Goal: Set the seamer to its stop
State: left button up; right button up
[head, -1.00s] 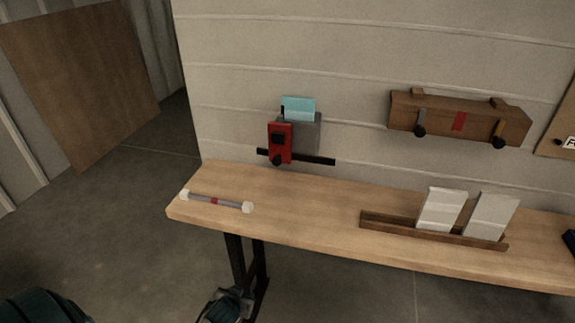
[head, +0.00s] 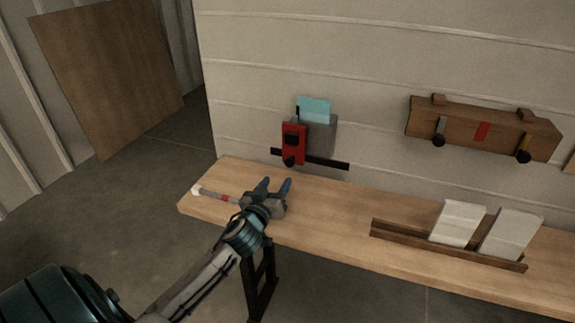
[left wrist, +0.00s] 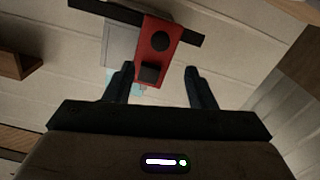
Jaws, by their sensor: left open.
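A red block (head: 293,143) with a dark square and a round black knob sits on a black rail (head: 330,163) low on the wall. A grey box (head: 322,134) and a pale blue plate (head: 314,109) are behind it. I take this to be the seamer; no label shows. My left gripper (head: 274,185) is open and empty over the bench, below and in front of the red block. In the left wrist view the red block (left wrist: 158,52) shows beyond the spread fingers (left wrist: 160,80), apart from them. My right gripper is not in view.
A grey rod (head: 214,194) with a red band lies on the wooden bench (head: 330,212), partly hidden by my gripper. A wooden rack (head: 400,236) holds two white cards (head: 458,222). A wooden box (head: 475,130) with two levers hangs on the wall.

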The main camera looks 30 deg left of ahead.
aim_at(289, 164)
pick_arm(q)
jog(key=p+x, duration=0.2)
jog(key=x, duration=0.6)
jog(key=shift+w+a+r, duration=0.1)
jog(key=shift+w, duration=0.1)
jog(key=shift+w+a+p, duration=0.15)
jog(key=shift+w+p, duration=0.15)
jog(key=shift+w, duration=0.4)
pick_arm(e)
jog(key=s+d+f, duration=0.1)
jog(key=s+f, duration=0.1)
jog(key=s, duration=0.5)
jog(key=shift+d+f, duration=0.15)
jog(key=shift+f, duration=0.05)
pick_arm(q)
jog(key=shift+c, duration=0.4)
grip_shut()
